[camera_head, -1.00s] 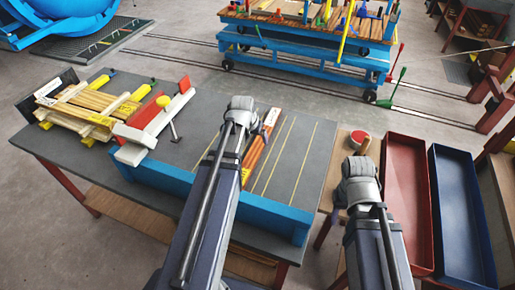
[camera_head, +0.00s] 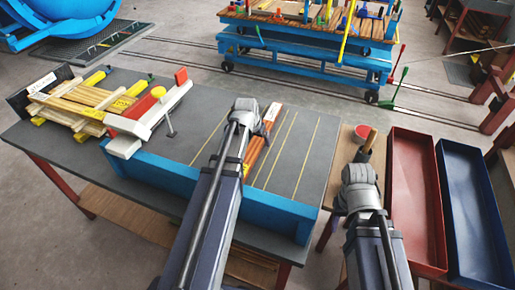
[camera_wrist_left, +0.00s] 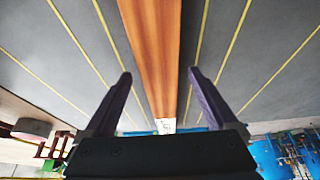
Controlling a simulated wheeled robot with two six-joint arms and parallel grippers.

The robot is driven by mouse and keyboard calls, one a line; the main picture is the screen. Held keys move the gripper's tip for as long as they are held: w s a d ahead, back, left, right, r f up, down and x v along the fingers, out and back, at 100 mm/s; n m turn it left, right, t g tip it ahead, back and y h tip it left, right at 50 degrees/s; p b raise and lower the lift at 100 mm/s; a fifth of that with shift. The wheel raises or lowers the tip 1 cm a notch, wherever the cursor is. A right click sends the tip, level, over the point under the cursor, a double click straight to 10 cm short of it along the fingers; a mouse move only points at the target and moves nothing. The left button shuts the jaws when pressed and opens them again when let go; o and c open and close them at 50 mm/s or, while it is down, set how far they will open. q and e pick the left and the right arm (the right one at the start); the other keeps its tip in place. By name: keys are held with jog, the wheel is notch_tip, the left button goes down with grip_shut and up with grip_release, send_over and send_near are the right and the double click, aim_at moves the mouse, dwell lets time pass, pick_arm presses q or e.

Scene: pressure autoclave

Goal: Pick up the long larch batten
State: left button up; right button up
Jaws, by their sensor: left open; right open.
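My left gripper (camera_wrist_left: 160,76) is open, with one finger on each side of the batten; I see no contact. In the head view my left gripper (camera_head: 262,118) is mostly hidden by its wrist. My right gripper (camera_head: 364,153) is at the right, beyond the bench edge, with its fingers hardly visible; I see nothing held.
Pale battens (camera_head: 85,100) with yellow ends are stacked at the bench's left. A red-and-white stop (camera_head: 150,112) stands beside them. A blue rail (camera_head: 210,185) edges the front. A red tray (camera_head: 415,200), a blue tray (camera_head: 472,210) and a red pot (camera_head: 362,132) are at right.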

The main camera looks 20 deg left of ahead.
pick_arm(q)
jog(key=shift+w+f, duration=0.2)
jog(key=shift+f, duration=0.2)
jog(key=shift+r, duration=0.15)
jog(key=shift+c, duration=0.3)
grip_shut()
